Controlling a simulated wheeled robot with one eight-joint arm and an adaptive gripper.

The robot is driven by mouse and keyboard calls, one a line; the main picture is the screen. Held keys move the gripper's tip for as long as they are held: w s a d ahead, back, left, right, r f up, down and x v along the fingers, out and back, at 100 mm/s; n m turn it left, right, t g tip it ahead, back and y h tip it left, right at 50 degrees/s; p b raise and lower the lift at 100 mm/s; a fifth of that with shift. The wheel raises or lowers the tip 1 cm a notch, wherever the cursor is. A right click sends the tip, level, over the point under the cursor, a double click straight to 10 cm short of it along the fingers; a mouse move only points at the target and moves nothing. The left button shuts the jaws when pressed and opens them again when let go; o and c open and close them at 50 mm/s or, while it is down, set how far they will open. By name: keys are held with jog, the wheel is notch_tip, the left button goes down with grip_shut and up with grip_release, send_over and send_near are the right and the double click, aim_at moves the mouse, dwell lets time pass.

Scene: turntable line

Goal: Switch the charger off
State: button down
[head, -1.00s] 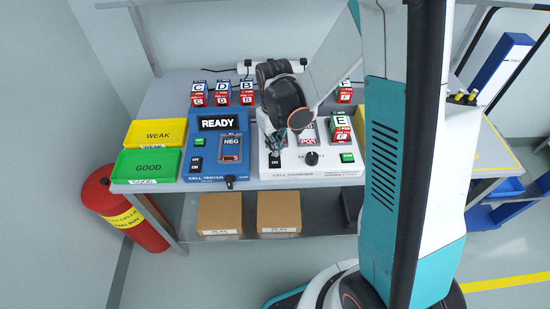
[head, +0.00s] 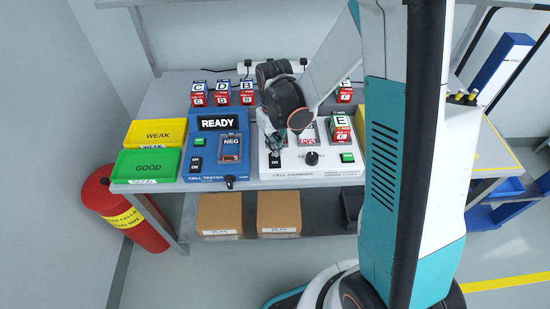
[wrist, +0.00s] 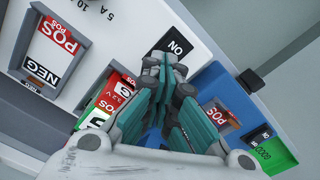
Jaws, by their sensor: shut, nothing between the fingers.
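The white cell charger (head: 290,175) stands on the bench, with a black rocker switch (head: 275,163) at its front left. In the wrist view, the switch's ON end (wrist: 178,47) shows just beyond my fingertips; the rest is hidden by them. My gripper (head: 274,147) is shut and empty, pointing down over the charger's left side. In the wrist view my gripper (wrist: 163,62) is very close to the switch; I cannot tell whether it touches. A cell marked E (head: 340,120) stands in the charger's right slot. A middle slot (head: 308,141) looks empty.
The blue cell tester (head: 207,172), its display reading READY, stands close left of the charger. Cells C, D and B (head: 247,88) stand behind it. Yellow WEAK (head: 155,133) and green GOOD (head: 147,166) trays lie at left. A charger knob (head: 311,158) is right of the switch.

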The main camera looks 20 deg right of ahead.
jog(key=shift+f+b, duration=0.85)
jog(key=shift+f, duration=0.15)
dwell(0.4)
jog(key=shift+r, duration=0.1)
jog(key=shift+r+p, duration=2.35)
jog(key=shift+r, duration=1.1)
jog(key=shift+r, duration=0.1)
jog(key=s+r+m+t+b, duration=0.1)
jog(key=s+r+t, duration=0.6)
jog(key=s+r, duration=0.8)
notch_tip(320, 180, up, 2)
jog(key=shift+r+m+b, duration=0.2)
jog(key=shift+m+b, duration=0.15)
jog(key=shift+m, duration=0.35)
